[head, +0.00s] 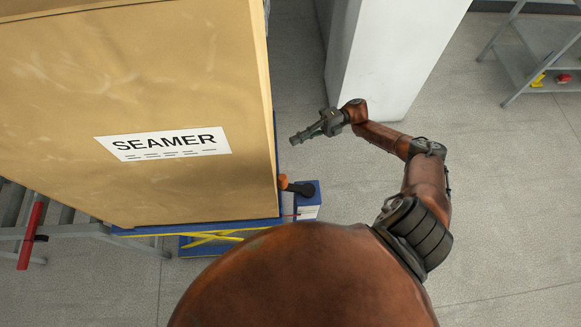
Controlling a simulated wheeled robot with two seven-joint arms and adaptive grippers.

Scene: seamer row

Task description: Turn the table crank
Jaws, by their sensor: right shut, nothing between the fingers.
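The crank (301,188), with an orange hub and a dark handle, sticks out at the right side of the blue lift table (262,226). It is just beyond the lower right edge of the large tan crate (190,90) marked SEAMER that sits on the table. My right gripper (297,140) is shut and empty, pointing left near the crate's right side. In the picture it is above the crank and apart from it. My left gripper is not in view.
A blue and white box (308,207) is beside the crank. A white pillar (390,55) stands behind my right arm. A roller conveyor with a red handle (31,235) is at left. A metal shelf (535,60) is at upper right. Floor at right is clear.

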